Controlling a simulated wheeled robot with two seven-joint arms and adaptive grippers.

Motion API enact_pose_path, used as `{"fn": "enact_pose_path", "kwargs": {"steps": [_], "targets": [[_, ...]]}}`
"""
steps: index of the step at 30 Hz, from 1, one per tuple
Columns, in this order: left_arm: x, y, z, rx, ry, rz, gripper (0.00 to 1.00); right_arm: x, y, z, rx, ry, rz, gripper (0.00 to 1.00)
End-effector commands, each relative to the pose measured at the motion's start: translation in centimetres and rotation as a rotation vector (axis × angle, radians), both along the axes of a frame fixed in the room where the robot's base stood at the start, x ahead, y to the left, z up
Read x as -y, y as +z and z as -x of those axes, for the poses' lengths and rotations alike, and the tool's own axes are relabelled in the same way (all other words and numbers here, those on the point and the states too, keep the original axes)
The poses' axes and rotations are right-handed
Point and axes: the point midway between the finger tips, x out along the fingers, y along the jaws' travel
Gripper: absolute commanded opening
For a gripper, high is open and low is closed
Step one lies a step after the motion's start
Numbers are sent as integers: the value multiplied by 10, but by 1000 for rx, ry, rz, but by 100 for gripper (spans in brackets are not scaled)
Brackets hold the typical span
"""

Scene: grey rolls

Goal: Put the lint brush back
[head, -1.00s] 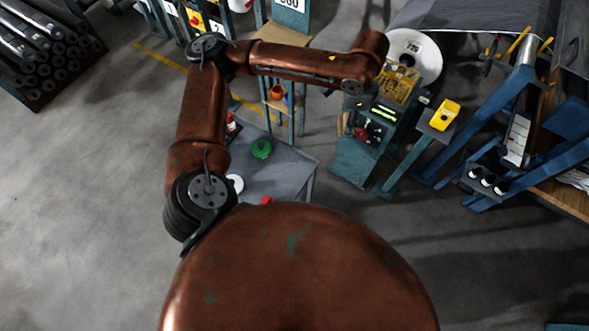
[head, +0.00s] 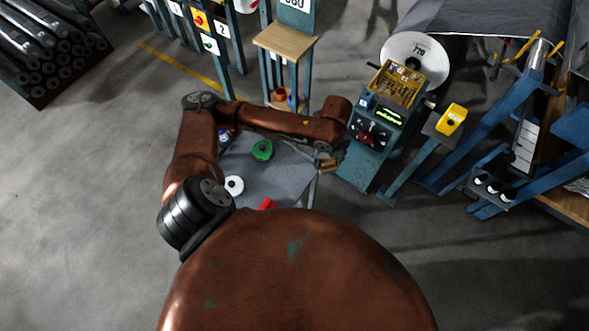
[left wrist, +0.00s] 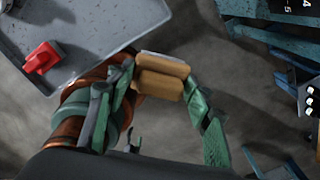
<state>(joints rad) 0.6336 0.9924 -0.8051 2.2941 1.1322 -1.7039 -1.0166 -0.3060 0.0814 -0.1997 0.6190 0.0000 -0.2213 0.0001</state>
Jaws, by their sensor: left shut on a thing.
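My left gripper (head: 327,161) shows small at the end of my copper-brown arm, beside the right edge of the grey table in the head view. In the left wrist view its green fingers (left wrist: 160,85) are shut on a tan, wood-coloured block with a pale strip along its top, which looks like the lint brush (left wrist: 158,80). The brush is held clear of the table, over the floor beside it. In the head view the brush is too small to make out its parts. My right gripper is not in view.
The grey table (head: 270,185) bears a green roll (head: 262,150), a white roll (head: 234,186) and a red thing (head: 266,204). A blue machine (head: 365,160) stands close to the right of the gripper. A wooden-topped stand (head: 285,40) is behind.

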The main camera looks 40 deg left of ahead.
Motion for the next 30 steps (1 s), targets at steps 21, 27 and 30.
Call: {"fn": "enact_pose_path", "kwargs": {"steps": [21, 27, 30], "targets": [[-101, -81, 42, -2, 4, -1, 8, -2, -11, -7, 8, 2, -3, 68], [-107, -102, 46, -4, 5, 1, 8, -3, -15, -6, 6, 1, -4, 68], [-108, -117, 46, -4, 6, 0, 8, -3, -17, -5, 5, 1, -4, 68]]}}
